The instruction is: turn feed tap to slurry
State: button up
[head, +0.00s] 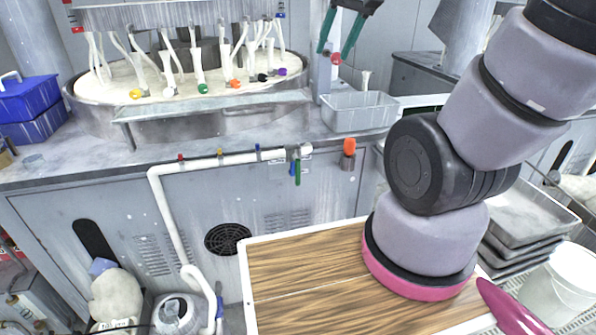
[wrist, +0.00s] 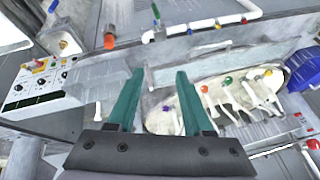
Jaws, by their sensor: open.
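A white pipe (head: 220,160) runs along the cabinet front under the bench edge, with small red, yellow and blue marks along it. At its right end is a tap-like fitting (head: 297,152) with a green handle (head: 298,172) and a blue piece hanging down. I take this as the feed tap; no slurry label is readable. The fitting (wrist: 150,36) and green handle (wrist: 155,10) also show in the wrist view. My gripper (head: 336,52) is open and empty, above the bench and well apart from the tap. Its teal fingers (wrist: 158,75) are spread in the wrist view.
An orange-topped holder (head: 349,148) is right of the tap. A clear bin (head: 358,111) stands on the bench above. A round platen basin (head: 90,103) with several coloured-tip tubes is left. A wooden-topped table (head: 300,285) is in front below.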

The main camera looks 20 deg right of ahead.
jog(key=w+a+f+n+g, duration=0.3)
jog(key=w+f, duration=0.5)
jog(key=f, duration=0.4)
jog(key=n+g+h, duration=0.2)
send_over(298, 170)
jog(key=f, duration=1.2)
jog(key=shift+w+d+f, duration=0.15)
jog(key=shift+w+f, duration=0.15)
jog(key=shift+w, duration=0.05)
notch_tip(298, 170, down, 11)
jog(key=shift+f, duration=0.2)
jog(key=shift+c, duration=0.3)
grip_shut()
